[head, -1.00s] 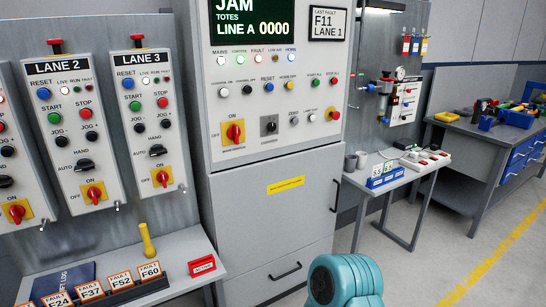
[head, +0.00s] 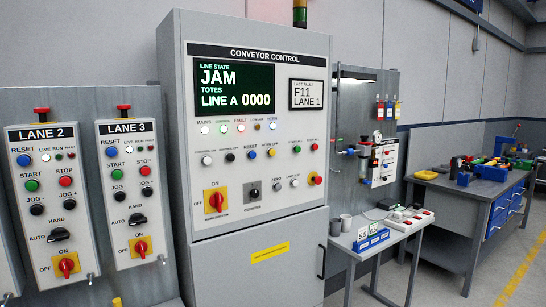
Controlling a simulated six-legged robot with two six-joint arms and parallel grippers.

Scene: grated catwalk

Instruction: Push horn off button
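The conveyor control cabinet (head: 255,215) stands in the middle of the head view. Its front has a row of buttons under a row of lamps. The horn off button (head: 272,152) is the small yellow one, between the blue reset button (head: 252,154) and the green start all button (head: 297,149). Its label is small and hard to read. The horn lamp (head: 273,125) at the right end of the lamp row looks lit bluish white. The screen (head: 234,88) reads JAM, LINE A 0000. Neither of my grippers is in view, and nothing covers the button.
Lane 2 (head: 48,205) and Lane 3 (head: 130,190) panels stand left of the cabinet. A small table (head: 400,228) with cups and a blue bin is at right, and a workbench (head: 465,190) with tools lies beyond. Open floor shows at the lower right.

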